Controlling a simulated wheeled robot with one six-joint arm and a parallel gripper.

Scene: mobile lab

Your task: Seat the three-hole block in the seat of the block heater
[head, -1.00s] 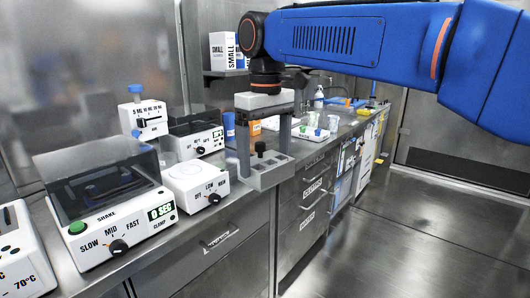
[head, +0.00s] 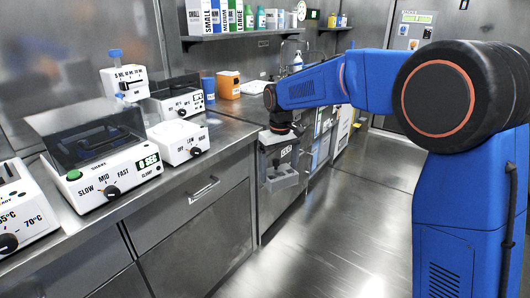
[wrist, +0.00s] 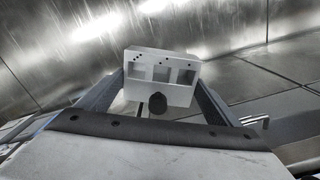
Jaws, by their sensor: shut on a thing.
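The three-hole block (head: 282,179) is a light grey block with three square openings and a black knob. My gripper (head: 282,163) is shut on it and holds it in the air, in front of the drawer fronts beside the counter. The wrist view shows the block (wrist: 158,90) between the two dark fingers, knob towards the camera. A white device (head: 22,212) with a dial marked 55 °C and 70 °C is cut by the left edge of the head view. It may be the block heater; its seat is not visible.
The steel counter (head: 225,132) bears a shaker with a dark lid (head: 110,165), a white dial device (head: 178,140), a lidded device (head: 180,98), a blue cup (head: 208,88) and an orange container (head: 229,86). A shelf (head: 255,34) holds boxes and bottles. The floor (head: 320,240) is clear.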

